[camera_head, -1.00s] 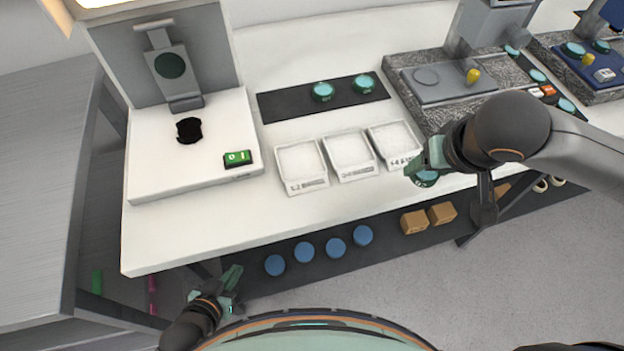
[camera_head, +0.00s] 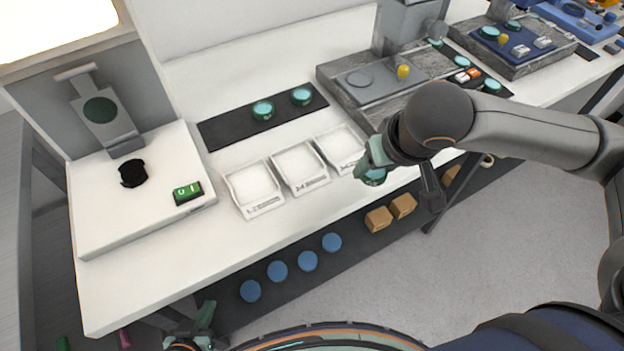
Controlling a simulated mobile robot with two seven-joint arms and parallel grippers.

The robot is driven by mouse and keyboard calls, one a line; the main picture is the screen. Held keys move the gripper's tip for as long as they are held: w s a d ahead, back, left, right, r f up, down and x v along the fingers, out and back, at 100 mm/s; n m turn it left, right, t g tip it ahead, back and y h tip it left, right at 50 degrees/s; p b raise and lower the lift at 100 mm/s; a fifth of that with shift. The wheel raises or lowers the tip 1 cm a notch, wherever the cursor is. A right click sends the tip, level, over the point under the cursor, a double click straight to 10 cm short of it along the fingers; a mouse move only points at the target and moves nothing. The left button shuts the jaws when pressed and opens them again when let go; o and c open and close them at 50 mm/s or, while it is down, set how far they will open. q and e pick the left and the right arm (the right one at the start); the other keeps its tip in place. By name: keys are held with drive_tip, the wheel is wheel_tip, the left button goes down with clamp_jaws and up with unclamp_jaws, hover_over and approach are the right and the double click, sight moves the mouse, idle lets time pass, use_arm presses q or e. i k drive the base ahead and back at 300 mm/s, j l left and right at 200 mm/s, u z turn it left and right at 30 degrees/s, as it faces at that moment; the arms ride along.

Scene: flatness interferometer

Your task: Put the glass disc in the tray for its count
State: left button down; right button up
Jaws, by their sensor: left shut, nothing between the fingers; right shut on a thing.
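My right gripper (camera_head: 371,160) is shut on a teal glass disc (camera_head: 375,179), which shows just below the fingers. It is at the right side of the right tray, near the bench's front edge, and covers part of that tray. Three white trays stand in a row: left (camera_head: 264,209), middle (camera_head: 314,185) and right (camera_head: 343,169). They look empty. Their front labels are too small to read. Two more teal discs, one left (camera_head: 263,109) and one right (camera_head: 302,96), lie on a black strip behind the trays. My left gripper (camera_head: 207,318) is shut and empty, low in front of the bench.
A white instrument (camera_head: 95,215) with a green-lit switch (camera_head: 187,192) stands at the left. A grey granite unit (camera_head: 345,100) with a yellow knob (camera_head: 403,71) is behind my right arm. Blue round pieces (camera_head: 307,261) and brown blocks (camera_head: 378,219) sit on a lower dark shelf.

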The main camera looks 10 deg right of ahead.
sight(339, 146)
drive_tip(key=u, duration=0.35)
drive_tip(key=l+u, duration=0.3)
drive_tip(key=u, duration=0.15)
drive_tip(key=l+u, duration=0.3)
drive_tip(key=u, duration=0.15)
drive_tip(key=k+l+u, duration=0.15)
drive_tip(key=l, duration=0.2)
drive_tip(key=k+l+u, duration=0.2)
drive_tip(key=k+l, duration=0.15)
drive_tip(key=l, duration=0.25)
drive_tip(key=k+l, duration=0.2)
drive_tip(key=l, duration=0.15)
